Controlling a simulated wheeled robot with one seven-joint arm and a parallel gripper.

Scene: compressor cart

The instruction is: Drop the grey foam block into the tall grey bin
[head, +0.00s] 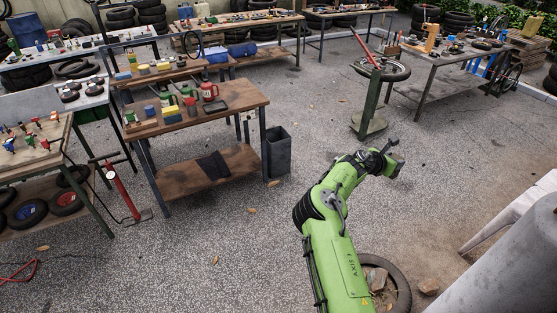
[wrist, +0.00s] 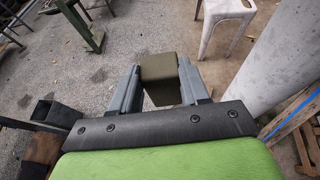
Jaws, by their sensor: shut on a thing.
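My gripper (wrist: 160,80) is shut on the grey foam block (wrist: 159,68), which looks olive-grey and sits between the two fingers in the wrist view. In the head view my gripper (head: 394,165) is held out over open floor, right of the bin and apart from it; the block is hard to make out there. The tall grey bin (head: 279,152) stands upright on the floor at the right end of the wooden workbench. Its dark open top also shows at the left edge of the wrist view (wrist: 60,112). The inside bottom of the bin is hidden.
The wooden workbench (head: 235,99) holds bottles, yellow blocks and a tray, with a dark cloth (head: 213,165) on its lower shelf. A green wheel stand (head: 370,112) stands behind my gripper. A white chair (head: 515,207) is at right. Floor between bin and gripper is clear.

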